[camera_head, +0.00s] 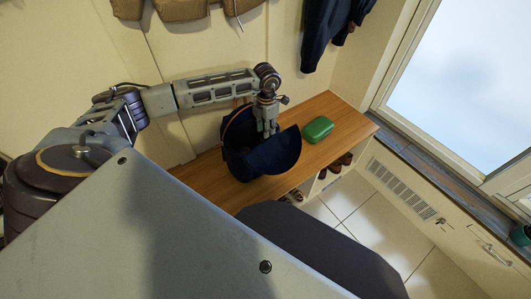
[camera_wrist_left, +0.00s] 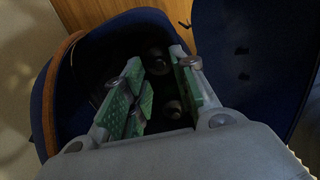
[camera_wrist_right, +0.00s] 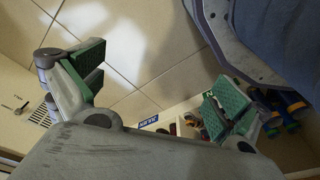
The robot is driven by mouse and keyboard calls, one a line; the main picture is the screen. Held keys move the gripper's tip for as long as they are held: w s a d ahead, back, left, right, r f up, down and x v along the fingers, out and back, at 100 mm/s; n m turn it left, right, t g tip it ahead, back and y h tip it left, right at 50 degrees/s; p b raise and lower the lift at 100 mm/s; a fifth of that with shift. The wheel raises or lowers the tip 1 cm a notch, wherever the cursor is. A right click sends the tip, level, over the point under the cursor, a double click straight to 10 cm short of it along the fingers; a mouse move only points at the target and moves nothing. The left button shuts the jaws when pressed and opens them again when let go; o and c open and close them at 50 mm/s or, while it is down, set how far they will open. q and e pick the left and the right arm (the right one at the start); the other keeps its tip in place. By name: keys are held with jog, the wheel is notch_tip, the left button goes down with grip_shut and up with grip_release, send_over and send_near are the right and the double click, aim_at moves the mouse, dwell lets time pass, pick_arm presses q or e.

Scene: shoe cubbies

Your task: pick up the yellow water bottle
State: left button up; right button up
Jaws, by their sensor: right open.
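No yellow water bottle is recognisable in any view. An open navy bag (camera_head: 240,163) with a brown edge stands on the wooden bench in the head view, its flap folded out to the right. My left gripper (camera_head: 268,128) points down at the bag's opening. In the left wrist view the bag (camera_wrist_left: 52,105) surrounds the green-padded fingers of this gripper (camera_wrist_left: 160,80). They are apart, with no clear object between them; the bag's inside is too dark to make out. My right gripper (camera_wrist_right: 157,85) is open and empty above the tiled floor in the right wrist view.
A green case (camera_head: 318,129) lies on the bench (camera_head: 335,108) right of the bag. Shoes (camera_head: 335,168) sit in cubbies below. Dark clothing (camera_head: 330,32) hangs above. A window (camera_head: 460,70) and vented cabinet (camera_head: 415,195) are at right. The tiled floor (camera_head: 355,215) between is clear.

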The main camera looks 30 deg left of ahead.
pick_arm(q)
notch_tip(320, 180, down, 4)
jog(key=shift+s+a+r, duration=0.1)
jog(key=shift+a+r, duration=0.05)
jog(key=shift+r, duration=0.05)
jog(key=shift+f, duration=0.1)
grip_shut()
pick_arm(e)
jog(key=shift+w+a+r, duration=0.2)
jog(key=shift+w+r, duration=0.1)
jog(key=shift+r, duration=0.4)
jog(key=shift+w+a+r, duration=0.15)
jog(key=shift+w+r, duration=0.1)
jog(key=shift+r, duration=0.45)
